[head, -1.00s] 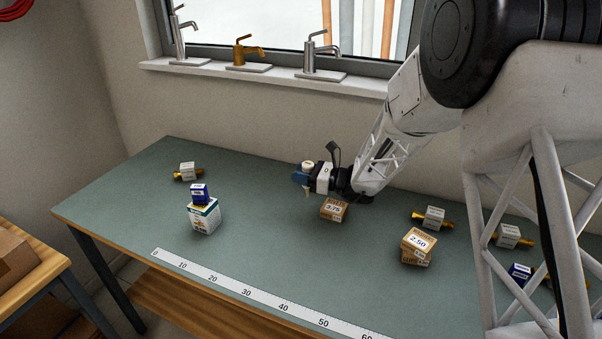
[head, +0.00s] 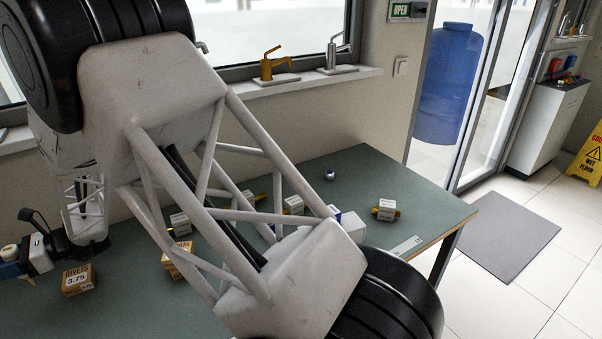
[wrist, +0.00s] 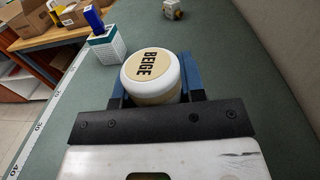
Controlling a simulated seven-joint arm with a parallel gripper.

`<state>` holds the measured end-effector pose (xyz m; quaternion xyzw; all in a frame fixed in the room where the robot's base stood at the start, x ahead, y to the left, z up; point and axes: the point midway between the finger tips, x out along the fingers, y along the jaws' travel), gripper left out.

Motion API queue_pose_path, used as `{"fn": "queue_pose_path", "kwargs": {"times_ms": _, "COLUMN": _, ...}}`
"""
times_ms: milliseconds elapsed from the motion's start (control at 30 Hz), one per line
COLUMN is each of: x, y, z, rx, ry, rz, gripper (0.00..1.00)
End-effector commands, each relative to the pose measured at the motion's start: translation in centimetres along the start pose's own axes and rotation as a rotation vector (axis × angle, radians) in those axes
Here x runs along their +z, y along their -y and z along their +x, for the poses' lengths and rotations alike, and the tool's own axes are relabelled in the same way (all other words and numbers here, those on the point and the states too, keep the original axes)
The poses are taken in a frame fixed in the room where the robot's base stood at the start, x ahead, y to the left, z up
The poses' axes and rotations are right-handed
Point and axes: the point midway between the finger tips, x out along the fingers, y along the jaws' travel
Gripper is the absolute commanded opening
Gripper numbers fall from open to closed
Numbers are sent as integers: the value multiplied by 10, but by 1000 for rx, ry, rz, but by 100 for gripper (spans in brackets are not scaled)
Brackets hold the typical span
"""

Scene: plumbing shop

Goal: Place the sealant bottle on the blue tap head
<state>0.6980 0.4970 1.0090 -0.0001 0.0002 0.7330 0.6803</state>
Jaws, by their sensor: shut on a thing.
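My gripper (head: 10,266) is at the left edge of the head view, above the green bench (head: 430,198). It is shut on the sealant bottle (head: 8,252), whose white top shows between the blue fingers. In the wrist view the bottle (wrist: 150,72) has a round white cap with a beige disc reading "BEIGE", and blue fingers on both sides. Its lower part is mostly hidden. I cannot make out a blue tap head for sure. A small blue thing (head: 555,66) beside a red one stands far off at the right, too small to identify.
A rivets box (head: 77,281) stands just right of my gripper. A white cabinet (head: 540,125), floor mat (head: 498,233) and wet-floor sign (head: 590,160) are beyond, right.

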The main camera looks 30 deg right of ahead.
Motion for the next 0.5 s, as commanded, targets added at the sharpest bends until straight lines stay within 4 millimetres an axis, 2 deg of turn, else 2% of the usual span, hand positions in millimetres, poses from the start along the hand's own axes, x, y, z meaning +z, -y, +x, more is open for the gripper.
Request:
{"fn": "queue_pose_path", "kwargs": {"times_ms": 400, "x": 74, "y": 0, "z": 0, "rx": 0, "ry": 2, "rz": -4, "gripper": 11}}
{"fn": "queue_pose_path", "kwargs": {"times_ms": 500, "x": 73, "y": 7, "z": -15, "rx": -24, "ry": 1, "rz": 1, "gripper": 11}}
